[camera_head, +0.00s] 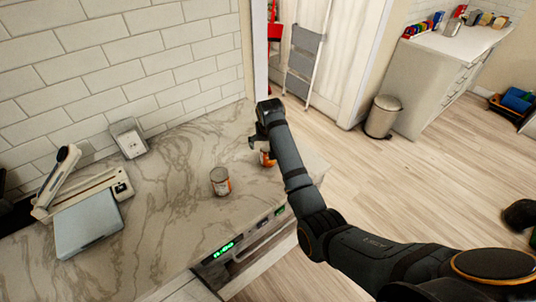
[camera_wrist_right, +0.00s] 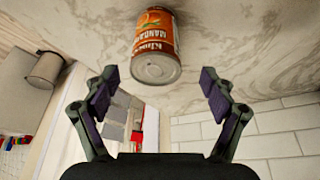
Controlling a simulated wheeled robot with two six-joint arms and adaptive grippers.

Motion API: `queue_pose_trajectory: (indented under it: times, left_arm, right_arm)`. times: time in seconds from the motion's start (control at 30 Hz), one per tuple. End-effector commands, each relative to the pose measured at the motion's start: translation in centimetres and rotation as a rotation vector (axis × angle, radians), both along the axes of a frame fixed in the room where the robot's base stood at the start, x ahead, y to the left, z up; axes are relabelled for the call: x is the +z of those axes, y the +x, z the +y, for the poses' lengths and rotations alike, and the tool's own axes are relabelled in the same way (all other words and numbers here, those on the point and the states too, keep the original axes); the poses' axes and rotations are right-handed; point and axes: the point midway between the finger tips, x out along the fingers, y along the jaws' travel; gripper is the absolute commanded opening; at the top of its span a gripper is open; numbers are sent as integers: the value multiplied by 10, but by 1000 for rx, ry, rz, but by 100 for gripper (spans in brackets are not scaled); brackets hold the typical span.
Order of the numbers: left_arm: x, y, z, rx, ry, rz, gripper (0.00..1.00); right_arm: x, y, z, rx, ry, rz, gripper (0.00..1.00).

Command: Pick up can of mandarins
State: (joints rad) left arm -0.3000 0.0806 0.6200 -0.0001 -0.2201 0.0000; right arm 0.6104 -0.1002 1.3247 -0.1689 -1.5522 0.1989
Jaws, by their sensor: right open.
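The can of mandarins (camera_wrist_right: 155,40), with an orange and white label and a metal lid, shows in the right wrist view, where the picture is upside down. It stands on the marble counter, ahead of and between the spread fingers, not touching them. In the head view an orange can (camera_head: 267,158), seemingly this one, is partly hidden by my right gripper (camera_head: 255,141). The right gripper is open and empty, and it also shows in the right wrist view (camera_wrist_right: 160,85). My left gripper is not in view.
A second can (camera_head: 220,181) stands nearby on the marble counter (camera_head: 170,215). A grey-blue device (camera_head: 88,222) and a small box against the wall (camera_head: 129,138) are further left. A tiled wall bounds the back. A trash bin (camera_head: 382,116) stands on the floor at right.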

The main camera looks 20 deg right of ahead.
Motion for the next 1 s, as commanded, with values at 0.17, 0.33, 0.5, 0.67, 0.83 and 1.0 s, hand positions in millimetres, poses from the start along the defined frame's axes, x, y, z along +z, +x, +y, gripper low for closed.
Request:
queue_pose_trajectory:
  times: [0.17, 0.33, 0.5, 0.67, 0.83, 1.0]
  left_arm:
    - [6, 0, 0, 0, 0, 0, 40]
    - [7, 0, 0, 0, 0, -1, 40]
    - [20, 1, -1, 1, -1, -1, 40]
    - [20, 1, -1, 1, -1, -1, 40]
    - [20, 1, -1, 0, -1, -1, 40]
    - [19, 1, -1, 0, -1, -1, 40]
  right_arm:
    - [-25, 10, -3, 0, -2, 2, 84]
    - [-31, 12, -3, 0, 0, -1, 84]
    - [-49, 16, -8, 0, 0, 4, 84]
    - [-73, 25, -10, 0, 0, 0, 84]
    - [-80, 27, -11, 0, 0, 0, 84]
    - [-80, 27, -11, 0, 0, -1, 81]
